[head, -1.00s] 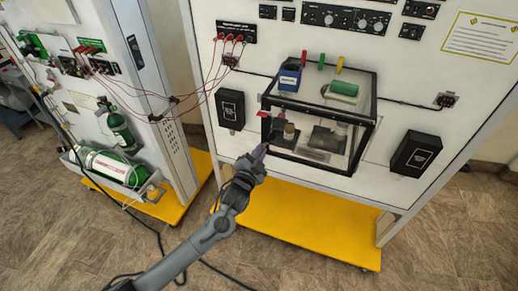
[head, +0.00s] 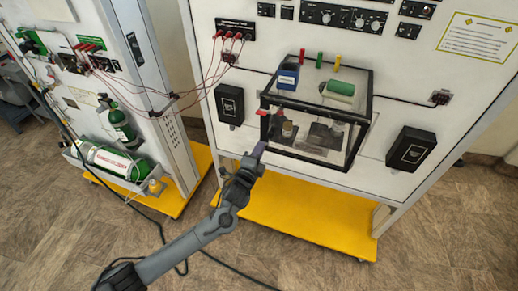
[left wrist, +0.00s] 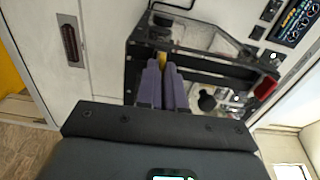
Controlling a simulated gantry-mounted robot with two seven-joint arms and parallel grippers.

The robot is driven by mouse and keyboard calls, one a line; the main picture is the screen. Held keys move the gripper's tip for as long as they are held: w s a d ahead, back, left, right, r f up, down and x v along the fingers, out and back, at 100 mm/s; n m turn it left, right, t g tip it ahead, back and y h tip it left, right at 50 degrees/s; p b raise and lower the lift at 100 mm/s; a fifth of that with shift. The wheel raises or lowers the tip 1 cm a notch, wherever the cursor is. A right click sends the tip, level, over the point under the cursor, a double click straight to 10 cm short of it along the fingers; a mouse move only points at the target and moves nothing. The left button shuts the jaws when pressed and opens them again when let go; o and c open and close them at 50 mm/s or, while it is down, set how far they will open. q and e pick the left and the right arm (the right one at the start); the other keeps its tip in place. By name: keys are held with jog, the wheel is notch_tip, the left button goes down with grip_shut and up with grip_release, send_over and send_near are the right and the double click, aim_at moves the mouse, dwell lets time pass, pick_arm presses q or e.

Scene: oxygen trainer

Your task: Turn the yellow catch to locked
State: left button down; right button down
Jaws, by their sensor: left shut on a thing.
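The yellow catch (left wrist: 163,60) shows as a small yellow piece between the purple fingertips in the left wrist view. It sits at the black frame of the clear box (head: 367,110). My left gripper (head: 260,150) is at the box's lower left front corner in the head view. In the left wrist view my left gripper (left wrist: 163,72) is shut on the catch, with both fingers close together. The fingers hide most of the catch, so its angle cannot be told. In the head view the catch is hidden. My right gripper is not in view.
A red piece (head: 263,113) is on the box's left side. A blue container (head: 288,76) and a green cylinder (head: 341,88) are on top. Black boxes (head: 229,104) and (head: 411,149) flank it on the panel. A yellow base (head: 300,222) lies below.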

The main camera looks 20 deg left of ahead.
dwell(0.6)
pick_arm(q)
jog(key=c, duration=1.3)
grip_release()
jog(key=shift+o, duration=0.2)
jog(key=s, duration=1)
jog(key=shift+s+b, duration=0.3)
jog(key=shift+s, duration=0.1)
jog(key=shift+a, duration=0.1)
